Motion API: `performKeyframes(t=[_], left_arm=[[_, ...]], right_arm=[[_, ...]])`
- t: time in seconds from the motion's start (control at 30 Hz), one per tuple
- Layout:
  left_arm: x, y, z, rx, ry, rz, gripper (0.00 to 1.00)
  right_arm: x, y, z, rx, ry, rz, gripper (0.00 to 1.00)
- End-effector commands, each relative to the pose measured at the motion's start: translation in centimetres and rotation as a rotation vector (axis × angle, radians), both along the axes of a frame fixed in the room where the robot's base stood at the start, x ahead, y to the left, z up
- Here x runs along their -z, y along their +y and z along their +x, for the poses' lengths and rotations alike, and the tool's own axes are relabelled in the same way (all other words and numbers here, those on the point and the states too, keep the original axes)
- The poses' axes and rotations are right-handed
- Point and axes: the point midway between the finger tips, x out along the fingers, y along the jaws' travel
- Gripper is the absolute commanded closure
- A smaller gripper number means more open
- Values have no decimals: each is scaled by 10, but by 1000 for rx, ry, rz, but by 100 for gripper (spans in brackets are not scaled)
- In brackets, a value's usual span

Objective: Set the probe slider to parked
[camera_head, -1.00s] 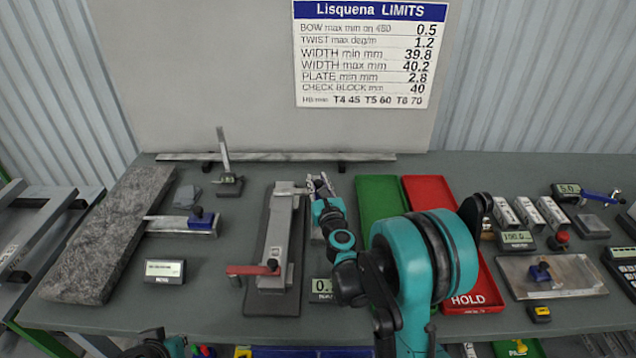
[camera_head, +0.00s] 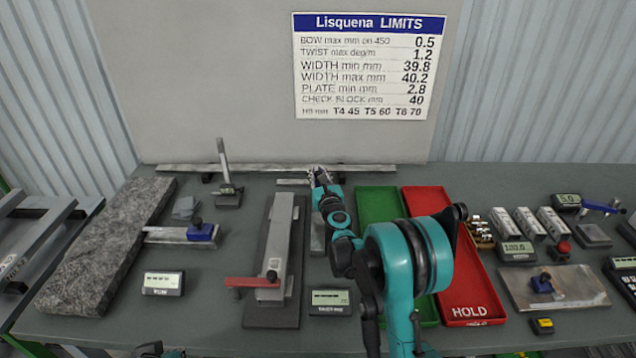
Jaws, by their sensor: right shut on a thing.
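A clamp fixture (camera_head: 272,315) with a red lever (camera_head: 253,282) holds a long grey bar (camera_head: 281,235) left of the middle of the table. A short pale metal arm (camera_head: 292,182), which looks like part of the probe slider, lies crosswise just beyond the bar's far end, apart from it. My right gripper (camera_head: 319,174) is at the right end of this arm and is shut on what looks like the probe slider; the fingers hide the grip. A display (camera_head: 330,297) beside the fixture shows dashes. My left gripper is not clearly in view.
A granite slab (camera_head: 105,245), a blue-ended gauge (camera_head: 202,232) and another display (camera_head: 163,283) are at left. Small blocks and a metal plate (camera_head: 575,286) are further right.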

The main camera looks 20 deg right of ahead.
Motion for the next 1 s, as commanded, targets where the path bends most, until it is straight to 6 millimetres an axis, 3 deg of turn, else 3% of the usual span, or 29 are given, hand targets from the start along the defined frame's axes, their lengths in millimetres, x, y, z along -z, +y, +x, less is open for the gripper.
performKeyframes(t=[0.27,0.3,0.4,0.77,1.0], left_arm=[[0,0,0,0,0,0,100],[0,0,0,0,0,0,100],[0,0,0,0,0,0,100],[0,0,0,0,0,0,100],[0,0,0,0,0,0,100]], right_arm=[[-1,-2,4,3,0,0,100],[-1,-2,3,3,0,0,76],[-1,-2,3,3,0,0,54],[-1,-1,-2,2,0,0,54],[-1,1,-45,2,0,0,54]])
